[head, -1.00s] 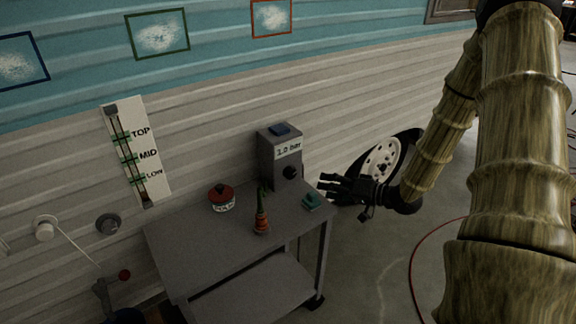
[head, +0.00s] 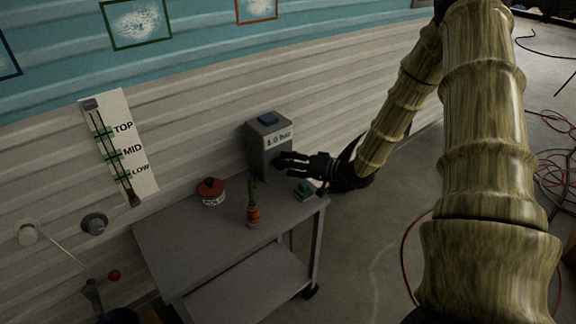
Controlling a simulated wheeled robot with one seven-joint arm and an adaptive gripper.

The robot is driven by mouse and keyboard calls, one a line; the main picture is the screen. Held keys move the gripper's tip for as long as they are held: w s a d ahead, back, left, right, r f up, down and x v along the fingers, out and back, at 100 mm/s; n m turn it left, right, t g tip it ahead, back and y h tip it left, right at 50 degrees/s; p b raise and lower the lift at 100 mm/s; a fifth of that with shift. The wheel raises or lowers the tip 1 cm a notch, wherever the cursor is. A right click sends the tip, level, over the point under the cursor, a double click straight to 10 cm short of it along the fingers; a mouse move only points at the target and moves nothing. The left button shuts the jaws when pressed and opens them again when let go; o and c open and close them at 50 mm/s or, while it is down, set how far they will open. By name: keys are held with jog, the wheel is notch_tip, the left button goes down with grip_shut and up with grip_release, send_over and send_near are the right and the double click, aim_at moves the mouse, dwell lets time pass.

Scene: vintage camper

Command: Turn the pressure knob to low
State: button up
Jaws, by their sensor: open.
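The grey box (head: 257,151) stands at the back right of the trolley, with a blue part on top and a label that appears to read "1.0 bar". Its dark round knob sits low on the front face. My gripper (head: 281,162) is open, with its black fingers pointing left at the front of the box. The fingertips are at the knob and largely cover it. I cannot tell whether they touch it or how the knob is turned.
The grey trolley (head: 190,240) holds a red-lidded pot (head: 211,191), a cactus in an orange pot (head: 253,213) and a green item (head: 304,190) just below my gripper. A wall gauge (head: 120,150) marked TOP, MID and LOW hangs at left.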

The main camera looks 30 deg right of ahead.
jog(key=shift+w+a+f, duration=0.15)
jog(key=shift+w+a, duration=0.1)
jog(key=shift+w, duration=0.2)
jog(key=c, duration=1)
jog(key=shift+c, duration=0.2)
